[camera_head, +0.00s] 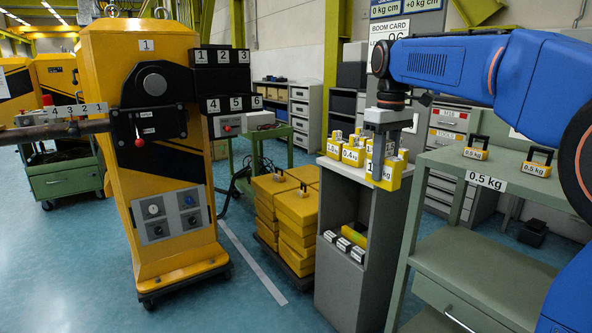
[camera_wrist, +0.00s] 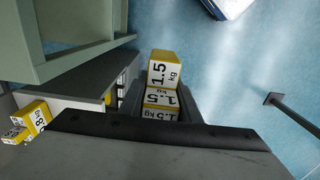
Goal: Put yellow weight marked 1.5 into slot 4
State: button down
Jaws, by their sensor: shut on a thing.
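My gripper (camera_head: 388,128) is shut on a yellow weight (camera_head: 386,173), held upright in front of the grey cabinet's top. In the wrist view, the weight (camera_wrist: 163,68) is yellow with white 1.5 kg labels. The mark shows several times between the fingers; I cannot tell if all belong to one weight. In the head view, a number 4 (camera_head: 213,106) marks the lower row of a black block on the yellow machine (camera_head: 150,190). Another 4 is on the boom's number strip (camera_head: 70,110) at far left. The slot openings cannot be made out.
Other yellow weights (camera_head: 352,154) stand on the grey cabinet (camera_head: 350,266). A green bench (camera_head: 445,165) at right holds two 0.5 kg weights. Yellow boxes (camera_head: 297,210) are stacked between machine and cabinet. Blue floor (camera_head: 245,300) is open in front of them.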

jog(key=w+d+f+m, duration=0.1)
jog(key=w+f, duration=0.4)
jog(key=f, duration=0.6)
jog(key=w+d+f+m, duration=0.1)
jog(key=w+f, duration=0.3)
jog(key=f, duration=0.7)
jog(key=w+f+m, duration=0.1)
jog(key=w+f, duration=0.4)
jog(key=f, duration=0.6)
jog(key=s+d+f+m, duration=0.1)
jog(key=f, duration=1)
jog(key=s+d+f+m, duration=0.1)
jog(key=s+d+f, duration=0.1)
jog(key=f, duration=1)
jog(key=s+d+f+m, duration=0.1)
jog(key=d+f, duration=0.1)
jog(key=f, duration=0.9)
jog(key=shift+s+f+m, duration=0.2)
jog(key=shift+s+m, duration=0.05)
jog(key=shift+m, duration=0.15)
